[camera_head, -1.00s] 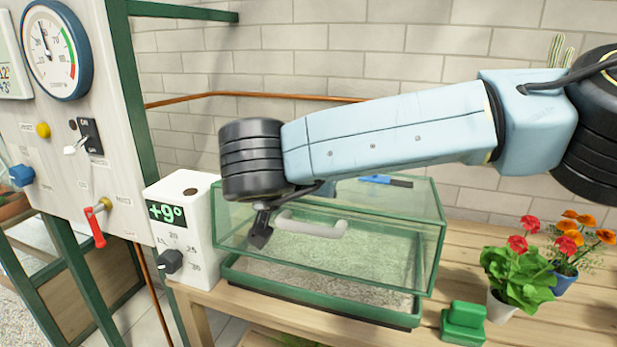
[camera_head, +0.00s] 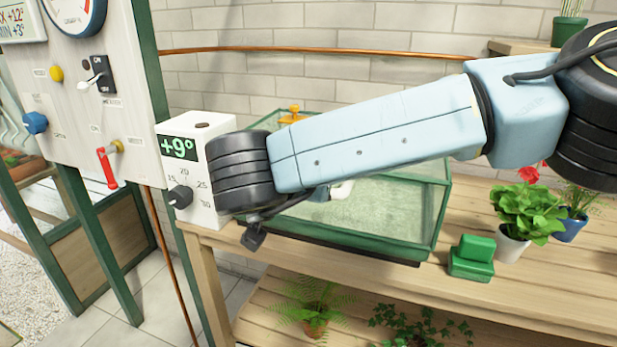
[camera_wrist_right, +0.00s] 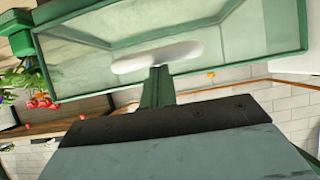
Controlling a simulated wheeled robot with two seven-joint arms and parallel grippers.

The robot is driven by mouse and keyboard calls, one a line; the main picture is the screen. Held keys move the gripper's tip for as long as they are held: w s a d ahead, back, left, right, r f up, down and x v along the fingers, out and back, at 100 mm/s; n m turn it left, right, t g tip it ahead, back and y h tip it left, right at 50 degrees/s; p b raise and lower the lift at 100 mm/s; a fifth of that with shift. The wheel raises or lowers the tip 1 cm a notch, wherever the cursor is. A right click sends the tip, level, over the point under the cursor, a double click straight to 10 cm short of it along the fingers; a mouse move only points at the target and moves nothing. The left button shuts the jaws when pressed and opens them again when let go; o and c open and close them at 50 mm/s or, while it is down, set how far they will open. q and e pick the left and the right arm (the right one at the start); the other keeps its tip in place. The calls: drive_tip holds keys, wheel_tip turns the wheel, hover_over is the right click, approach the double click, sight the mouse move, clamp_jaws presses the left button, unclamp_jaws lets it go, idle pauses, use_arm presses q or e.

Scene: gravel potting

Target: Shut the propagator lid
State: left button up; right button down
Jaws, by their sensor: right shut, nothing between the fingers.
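The propagator (camera_head: 437,215) is a clear glass box with green edges on the wooden bench. Its lid appears low over the green tray, with no clear gap at the visible right end; my arm hides much of its front and left. The lid's white handle (camera_head: 342,189) shows just below my arm. It also shows in the right wrist view as a white bar (camera_wrist_right: 157,57) on the glass. My right gripper (camera_head: 253,237) is shut and empty, pointing down at the propagator's front left, apart from the handle. My left gripper is not in view.
A white thermostat box (camera_head: 206,150) stands close left of my right gripper. A panel with a red lever (camera_head: 107,168) is farther left. A green block (camera_head: 472,257) and potted plants (camera_head: 527,212) stand right. Ferns (camera_head: 315,305) sit on the lower shelf.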

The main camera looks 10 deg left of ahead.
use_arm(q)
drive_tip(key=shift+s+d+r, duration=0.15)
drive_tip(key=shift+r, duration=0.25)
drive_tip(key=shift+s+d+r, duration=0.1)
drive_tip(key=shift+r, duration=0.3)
